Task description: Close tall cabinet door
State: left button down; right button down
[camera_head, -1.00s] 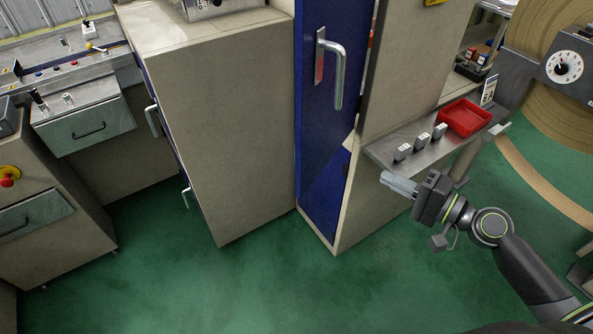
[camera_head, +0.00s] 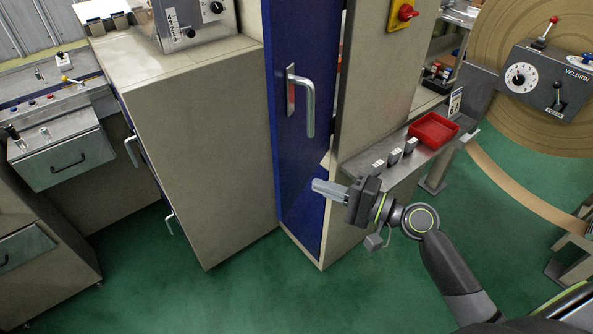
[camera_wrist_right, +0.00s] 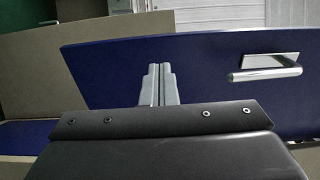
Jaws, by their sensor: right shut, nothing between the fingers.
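The tall cabinet's blue door (camera_head: 306,45) stands ajar in the middle of the head view. A gap shows along its right edge, beside the beige cabinet side (camera_head: 375,80). Its silver handle (camera_head: 310,105) is on the door front. My right gripper (camera_head: 317,187) is shut and empty. It points left, below the handle, and overlaps the lower blue part of the cabinet in the picture. In the right wrist view its closed fingers (camera_wrist_right: 159,84) show against the blue door (camera_wrist_right: 215,85), with the handle (camera_wrist_right: 265,69) to the right. I cannot tell if they touch the door.
A beige cabinet (camera_head: 195,140) stands directly left. A metal shelf (camera_head: 400,160) with a red tray (camera_head: 432,130) and small grey blocks is to the right, close to my right arm. A large roll machine (camera_head: 545,75) is at far right. Green floor (camera_head: 250,300) is clear in front.

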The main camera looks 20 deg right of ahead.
aim_at(283, 173)
jog(key=p+x, duration=0.2)
jog(key=x, duration=0.3)
jog(key=shift+w+a+r, duration=0.15)
jog(key=shift+w+a, duration=0.1)
jog(key=shift+w, duration=0.05)
jog(key=shift+w+a+p, duration=0.3)
jog(key=shift+a+p, duration=0.05)
